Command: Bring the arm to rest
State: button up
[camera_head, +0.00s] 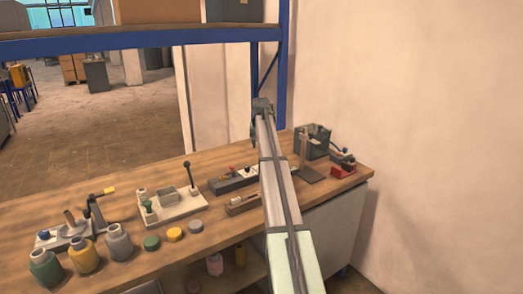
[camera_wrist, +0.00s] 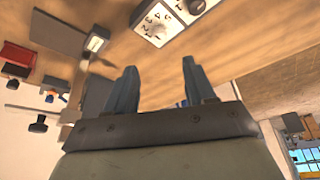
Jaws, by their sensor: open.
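My arm reaches up and away over the right part of the wooden bench in the head view. My gripper (camera_head: 260,112) is at its far end, above the bench's back edge and near the blue shelf post. In the wrist view, my gripper (camera_wrist: 160,88) shows two blue-grey fingers standing apart with nothing between them. Wooden surface fills the gap behind the fingers. The fingers touch nothing that I can see.
The wooden bench (camera_head: 130,212) holds several bottles, round lids, a lever device (camera_head: 172,198) and a vise-like tool (camera_head: 75,232). A dark box (camera_head: 313,142) and a red device (camera_head: 342,170) stand right of my arm. A blue shelf beam (camera_head: 150,40) crosses above.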

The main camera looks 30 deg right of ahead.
jog(key=shift+s+a+r, duration=0.1)
jog(key=shift+s+r, duration=0.05)
jog(key=shift+r, duration=0.3)
dwell(0.3)
